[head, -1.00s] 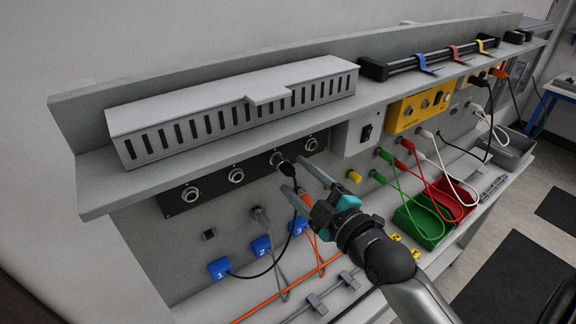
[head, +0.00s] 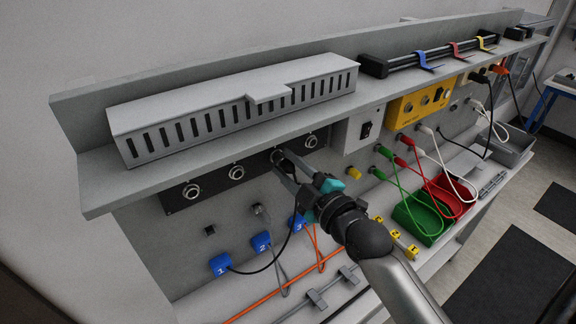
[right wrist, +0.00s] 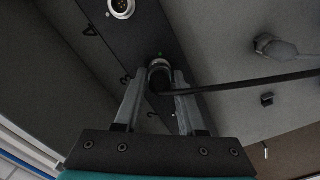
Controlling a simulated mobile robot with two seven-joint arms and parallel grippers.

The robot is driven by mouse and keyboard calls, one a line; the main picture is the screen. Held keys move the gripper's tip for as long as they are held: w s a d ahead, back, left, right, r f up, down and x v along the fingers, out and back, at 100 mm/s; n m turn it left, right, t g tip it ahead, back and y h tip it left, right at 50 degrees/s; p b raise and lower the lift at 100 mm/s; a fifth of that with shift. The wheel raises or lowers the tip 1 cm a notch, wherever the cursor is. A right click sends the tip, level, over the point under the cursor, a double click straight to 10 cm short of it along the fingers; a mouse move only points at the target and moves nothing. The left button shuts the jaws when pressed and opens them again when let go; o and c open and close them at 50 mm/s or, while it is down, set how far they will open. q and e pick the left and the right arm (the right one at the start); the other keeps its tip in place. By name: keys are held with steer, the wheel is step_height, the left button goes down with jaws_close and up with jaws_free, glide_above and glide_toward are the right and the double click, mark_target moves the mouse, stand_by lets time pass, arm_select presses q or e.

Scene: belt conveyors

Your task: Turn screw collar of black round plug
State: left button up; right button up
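The black round plug (right wrist: 160,77) sits in a socket of the dark panel under the shelf, and its black cable runs off to the right in the right wrist view. In the head view the plug (head: 279,156) is partly hidden by my right gripper (head: 284,166). The right gripper's two fingers (right wrist: 160,84) lie on either side of the plug at its collar. No clear gap shows between the fingertips and the collar, but I cannot tell whether they press on it. My left gripper is not in view.
Other round sockets (head: 236,173) line the dark panel (head: 214,181). A slotted grey cover (head: 235,112) stands on the shelf above. Blue numbered tags (head: 220,264) and cables hang below. A green tray (head: 425,218) and a red tray (head: 455,203) stand to the right.

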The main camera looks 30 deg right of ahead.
jaws_close()
